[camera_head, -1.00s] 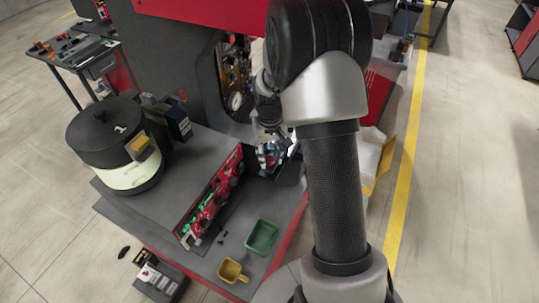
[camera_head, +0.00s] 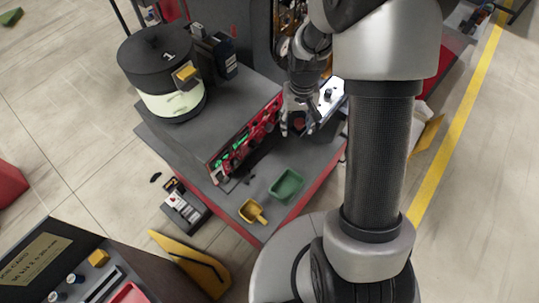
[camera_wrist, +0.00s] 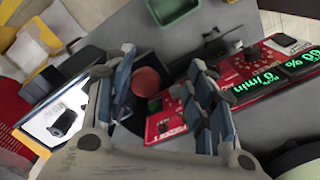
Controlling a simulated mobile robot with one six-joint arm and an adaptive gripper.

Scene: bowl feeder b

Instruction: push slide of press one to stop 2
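My gripper (camera_head: 297,122) is over the right part of the bench, by the upper end of the red control panel. In the wrist view my gripper (camera_wrist: 163,68) is open, with its blue-padded fingers apart. A round red knob or button (camera_wrist: 146,81) shows between the fingers; contact cannot be told. A bright plate with a black knob (camera_wrist: 62,121) lies left of the fingers; the plate also shows right of my gripper in the head view (camera_head: 334,92). I cannot tell which part is the slide, and no stop marks are readable.
The red panel (camera_wrist: 252,92) with green displays lies right of the fingers. A feeder bowl marked 1 (camera_head: 160,62) stands at the bench's left. A green tray (camera_head: 286,186) and yellow scoop (camera_head: 252,211) lie in front. A job card console (camera_head: 60,270) is at lower left.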

